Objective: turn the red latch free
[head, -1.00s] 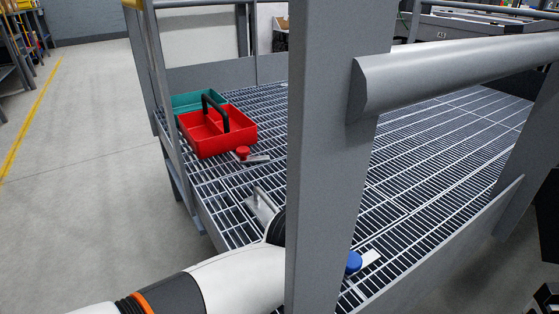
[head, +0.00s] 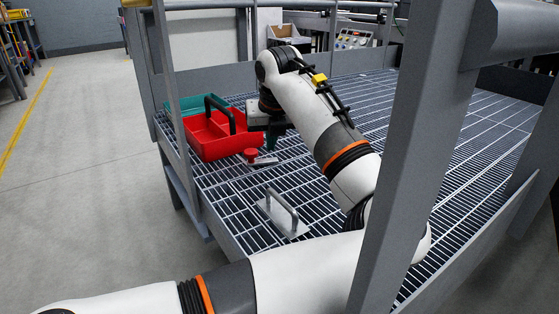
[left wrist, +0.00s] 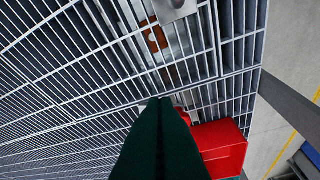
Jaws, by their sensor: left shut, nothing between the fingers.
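The red latch (head: 250,154) is a round red knob beside a light metal plate (head: 266,161) on the grating, just in front of the red toolbox. My left gripper (head: 273,142) is dark, points down and is above and a little right of the latch; I cannot tell whether they touch. In the left wrist view the shut, empty fingers (left wrist: 160,101) cover most of the latch area. A small red patch beside them (left wrist: 184,115) looks like part of the latch. My right gripper is not in view.
The red toolbox (head: 205,145) with a black handle stands behind the latch, a teal box (head: 184,105) behind it. A plate with a metal handle (head: 283,213) lies nearer on the grating. Grey railing posts (head: 405,150) stand close to my left arm.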

